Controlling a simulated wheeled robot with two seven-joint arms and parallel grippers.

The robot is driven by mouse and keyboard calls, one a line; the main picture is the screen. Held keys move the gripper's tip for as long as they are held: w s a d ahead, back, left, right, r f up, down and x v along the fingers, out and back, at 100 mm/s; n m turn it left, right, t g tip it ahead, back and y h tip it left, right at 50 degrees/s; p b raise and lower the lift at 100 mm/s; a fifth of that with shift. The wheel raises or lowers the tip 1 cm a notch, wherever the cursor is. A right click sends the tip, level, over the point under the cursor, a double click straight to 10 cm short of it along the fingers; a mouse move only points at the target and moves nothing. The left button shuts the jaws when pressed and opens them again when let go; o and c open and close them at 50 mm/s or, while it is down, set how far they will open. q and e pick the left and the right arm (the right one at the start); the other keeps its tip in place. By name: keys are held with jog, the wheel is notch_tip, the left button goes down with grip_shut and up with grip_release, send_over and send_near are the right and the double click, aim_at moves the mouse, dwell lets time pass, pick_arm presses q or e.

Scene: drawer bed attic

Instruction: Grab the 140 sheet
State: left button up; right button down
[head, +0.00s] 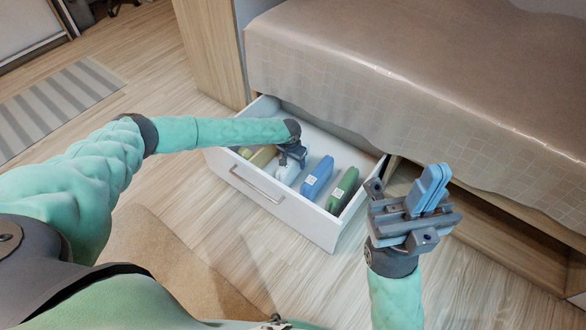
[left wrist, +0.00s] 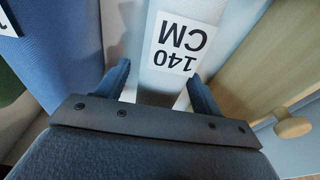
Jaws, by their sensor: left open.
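The 140 sheet (left wrist: 175,78) is a pale whitish-blue folded bundle. Its white label reads "140 CM" upside down in the left wrist view. In the head view the sheet (head: 287,173) lies in the open drawer, partly hidden under my left gripper (head: 291,157). My left gripper (left wrist: 160,90) is open, one finger on each side of the sheet. I cannot tell whether the fingers touch it. My right gripper (head: 429,190) is raised in front of the bed, its fingers together and empty.
The white drawer (head: 270,200) is pulled out under the bed (head: 400,85). A blue bundle (head: 318,177) and a green bundle (head: 343,190) lie right of the sheet, and a yellowish one (head: 262,156) lies left. Open wood floor (head: 185,185) surrounds the drawer front.

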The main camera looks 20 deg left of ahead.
pick_arm(q)
jog(key=shift+r, duration=0.1)
jog(key=shift+c, duration=0.3)
jog(key=c, duration=1.2)
